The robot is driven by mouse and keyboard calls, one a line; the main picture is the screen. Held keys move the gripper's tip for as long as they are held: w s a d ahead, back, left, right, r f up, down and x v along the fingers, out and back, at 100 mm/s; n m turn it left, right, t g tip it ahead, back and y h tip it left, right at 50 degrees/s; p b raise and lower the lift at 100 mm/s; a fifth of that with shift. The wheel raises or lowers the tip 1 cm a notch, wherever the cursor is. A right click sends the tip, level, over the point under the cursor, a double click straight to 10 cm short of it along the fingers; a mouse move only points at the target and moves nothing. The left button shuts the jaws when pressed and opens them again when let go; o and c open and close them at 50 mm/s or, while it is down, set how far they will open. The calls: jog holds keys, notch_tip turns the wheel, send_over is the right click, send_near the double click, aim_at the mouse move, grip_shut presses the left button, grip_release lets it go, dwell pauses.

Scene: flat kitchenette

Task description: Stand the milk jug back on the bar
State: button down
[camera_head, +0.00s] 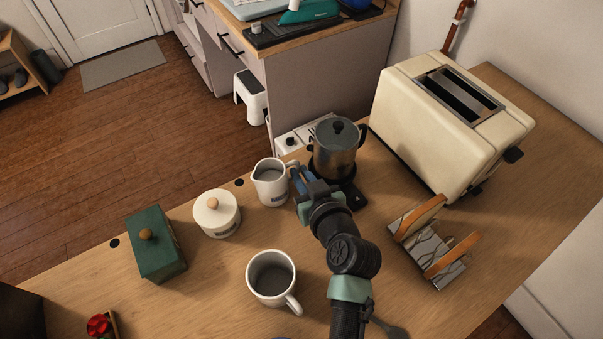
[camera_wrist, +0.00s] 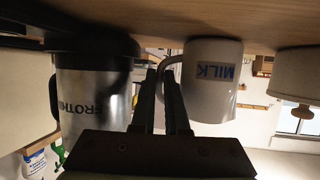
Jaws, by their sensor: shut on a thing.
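The white milk jug (camera_head: 270,187) is upright at the bar's far edge, between the lidded sugar pot and the metal frother. In the upside-down wrist view the jug (camera_wrist: 210,88) shows its MILK label, with its base at or very near the wooden bar (camera_head: 205,280). I cannot tell whether a small gap remains under it. My gripper (camera_head: 296,176) is at the jug's right side, and its fingers (camera_wrist: 164,85) are shut on the jug's handle. The fingers hide part of the handle.
The metal frother (camera_head: 335,155) stands close right of my gripper. A white sugar pot (camera_head: 217,216) and green box (camera_head: 157,250) stand left. A white mug (camera_head: 271,280) is nearer. A toaster (camera_head: 425,130) and toast rack (camera_head: 432,245) are right. Bar left of the mug is clear.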

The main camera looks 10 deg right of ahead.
jog(key=shift+r, duration=0.1)
jog(key=c, duration=0.9)
grip_release()
jog(key=b+v, duration=0.1)
jog(key=v, duration=1.1)
